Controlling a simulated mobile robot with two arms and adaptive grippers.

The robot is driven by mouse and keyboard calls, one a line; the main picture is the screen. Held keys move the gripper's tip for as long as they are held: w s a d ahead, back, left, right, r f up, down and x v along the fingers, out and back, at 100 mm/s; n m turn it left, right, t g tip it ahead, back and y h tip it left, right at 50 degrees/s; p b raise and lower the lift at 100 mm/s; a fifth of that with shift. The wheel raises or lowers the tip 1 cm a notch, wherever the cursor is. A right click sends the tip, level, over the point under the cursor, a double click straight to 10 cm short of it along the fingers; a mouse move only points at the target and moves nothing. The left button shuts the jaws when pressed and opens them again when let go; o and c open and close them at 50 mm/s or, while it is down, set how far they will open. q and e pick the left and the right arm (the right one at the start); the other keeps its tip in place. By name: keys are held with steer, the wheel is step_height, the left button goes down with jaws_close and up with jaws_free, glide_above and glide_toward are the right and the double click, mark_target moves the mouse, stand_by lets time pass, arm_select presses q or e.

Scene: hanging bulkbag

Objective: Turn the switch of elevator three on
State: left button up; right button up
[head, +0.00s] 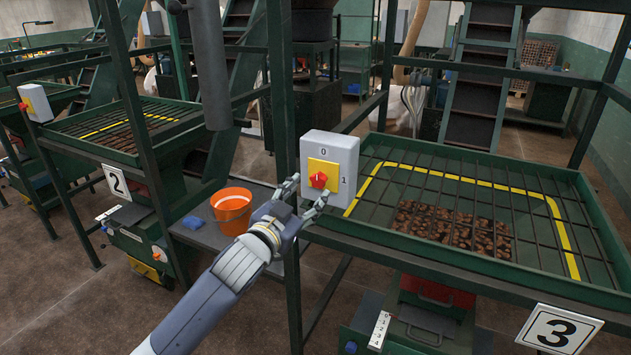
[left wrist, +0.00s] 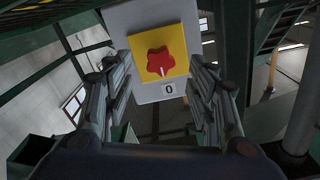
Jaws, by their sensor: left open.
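The switch of elevator three is a grey box (head: 341,151) with a yellow plate and a red knob (head: 318,180), mounted on a green post. Labels 0 above and 1 to the right show on the box. In the left wrist view the white mark on the red knob (left wrist: 160,63) points toward the 0 label (left wrist: 169,88). My left gripper (head: 304,192) is open just in front of the knob. Its fingers (left wrist: 160,75) stand on either side of the knob, apart from it. My right gripper is out of view.
A sign with 3 (head: 561,332) hangs on the green grated hopper (head: 400,230) at right, with brown material beneath the bars. An orange bucket (head: 232,209) stands left of my arm. Another switch box (head: 36,102) and a sign with 2 (head: 115,181) are at left.

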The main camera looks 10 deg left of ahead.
mark_target(317, 183)
arm_select(q)
steer(key=shift+p+x, duration=0.45)
steer(key=shift+x, duration=2.25)
steer(key=shift+c, duration=0.6)
steer(key=c, duration=1)
